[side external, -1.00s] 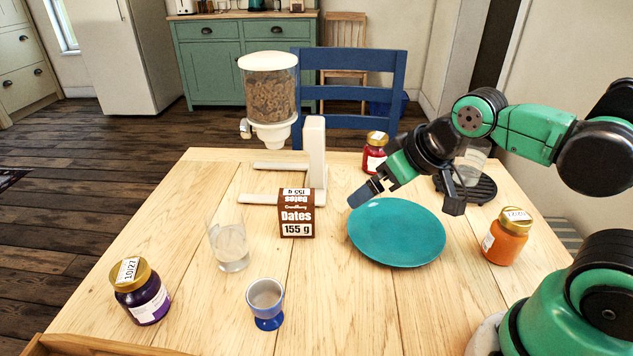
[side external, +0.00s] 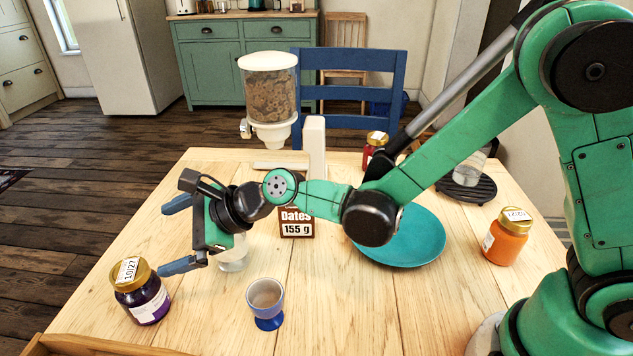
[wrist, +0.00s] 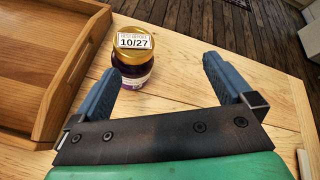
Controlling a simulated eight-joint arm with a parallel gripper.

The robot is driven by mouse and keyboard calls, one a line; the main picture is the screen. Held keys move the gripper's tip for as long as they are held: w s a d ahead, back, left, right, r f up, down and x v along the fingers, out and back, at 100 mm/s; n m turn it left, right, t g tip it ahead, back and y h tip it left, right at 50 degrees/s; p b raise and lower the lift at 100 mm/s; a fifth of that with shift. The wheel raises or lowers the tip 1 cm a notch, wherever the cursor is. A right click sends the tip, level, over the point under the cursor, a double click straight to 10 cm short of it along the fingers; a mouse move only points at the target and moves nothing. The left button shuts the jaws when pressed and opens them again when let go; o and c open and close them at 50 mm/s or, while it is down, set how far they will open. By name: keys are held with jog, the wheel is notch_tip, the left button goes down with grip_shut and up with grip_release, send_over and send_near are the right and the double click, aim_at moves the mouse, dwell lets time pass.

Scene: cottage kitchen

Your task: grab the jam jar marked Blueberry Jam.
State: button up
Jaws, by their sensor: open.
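A jar of dark purple jam (side external: 148,303) with a gold lid stands upright at the near left of the table; its label text is too small to read. The lid carries a tag reading 10/27. In the wrist view the purple jar (wrist: 133,75) stands ahead of my gripper (wrist: 160,85), nearer the left finger. My gripper (side external: 170,237) is open and empty, up and to the right of the jar in the side view, with its fingers pointing left. A red jar (side external: 373,150) stands at the back and an orange jar (side external: 504,240) at the right.
A drinking glass (side external: 233,262), partly hidden, is behind my gripper. A blue cup (side external: 267,302) stands right of the purple jar. A wooden tray (wrist: 75,75) lies left of the jar in the wrist view. A Dates box (side external: 297,230), cereal dispenser (side external: 270,95) and teal plate (side external: 425,240) stand farther off.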

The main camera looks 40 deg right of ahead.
aim_at(122, 277)
jog(key=a+f+m, duration=0.1)
jog(key=a+m, duration=0.1)
jog(key=a+f+m+y, duration=0.1)
jog(key=a+f+m, duration=0.1)
jog(key=shift+s+a, duration=0.1)
jog(key=shift+x, duration=2.65)
jog(key=shift+r, duration=0.1)
grip_shut()
